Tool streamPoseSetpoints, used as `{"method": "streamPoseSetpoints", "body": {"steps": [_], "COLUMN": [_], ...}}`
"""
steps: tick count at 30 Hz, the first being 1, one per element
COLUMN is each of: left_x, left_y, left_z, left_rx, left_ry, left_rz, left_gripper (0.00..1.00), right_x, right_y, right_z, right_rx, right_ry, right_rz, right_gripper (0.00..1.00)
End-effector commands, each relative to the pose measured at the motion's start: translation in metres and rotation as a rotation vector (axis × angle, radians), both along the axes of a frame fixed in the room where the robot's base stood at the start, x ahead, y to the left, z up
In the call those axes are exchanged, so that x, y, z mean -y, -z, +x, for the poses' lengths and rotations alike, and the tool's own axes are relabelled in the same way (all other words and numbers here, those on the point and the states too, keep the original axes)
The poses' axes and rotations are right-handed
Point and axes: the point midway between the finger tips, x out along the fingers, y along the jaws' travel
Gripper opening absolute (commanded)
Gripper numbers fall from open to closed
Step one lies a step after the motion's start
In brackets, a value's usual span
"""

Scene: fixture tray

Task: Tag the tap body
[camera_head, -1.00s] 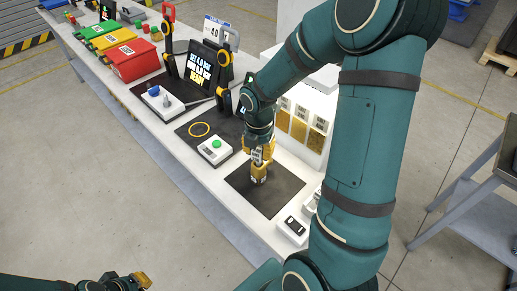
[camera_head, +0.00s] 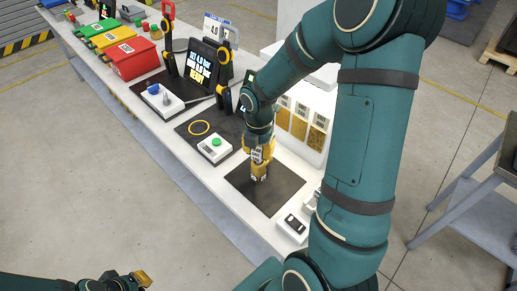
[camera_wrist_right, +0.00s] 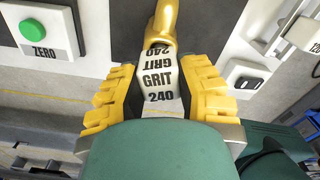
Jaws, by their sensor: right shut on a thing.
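My right gripper (camera_head: 261,157) points down over a dark mat (camera_head: 283,198) on the bench. In the right wrist view the same gripper (camera_wrist_right: 160,95) is shut on a white piece (camera_wrist_right: 158,78) printed "GRIT 240". A curved yellow, brass-like part (camera_wrist_right: 165,20), which looks like the tap body, extends beyond the white piece. In the head view this brass-like part (camera_head: 258,172) shows just below the fingertips, at the mat. Whether the white piece wraps around it I cannot tell. My left gripper (camera_head: 138,279) is low at the left, away from the bench; its opening is unclear.
A box with a green ZERO button (camera_head: 215,148) stands left of the mat. A small white switch box (camera_head: 293,225) stands at the front right. A red bin (camera_head: 133,60) is further left.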

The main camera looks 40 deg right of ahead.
Motion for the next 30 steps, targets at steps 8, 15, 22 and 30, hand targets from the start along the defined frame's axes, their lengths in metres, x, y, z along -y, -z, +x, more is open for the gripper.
{"method": "streamPoseSetpoints", "body": {"steps": [8,15,22,30], "left_x": [0.000,0.000,0.000,0.000], "left_y": [0.004,0.007,0.007,0.007], "left_z": [0.000,0.000,0.000,0.000], "left_rx": [0.000,0.000,0.000,0.000], "left_ry": [0.000,0.000,0.000,0.000], "left_rz": [0.000,0.000,0.000,0.000], "left_gripper": [0.00,0.00,0.00,0.00], "right_x": [0.000,0.000,0.000,0.000], "right_y": [0.007,0.011,0.012,0.012], "right_z": [0.000,0.000,0.000,0.000], "right_rx": [0.000,0.000,0.000,0.000], "right_ry": [0.000,0.000,0.000,0.000], "right_rz": [0.000,0.000,0.000,0.000], "right_gripper": [0.00,0.00,0.00,0.00]}}
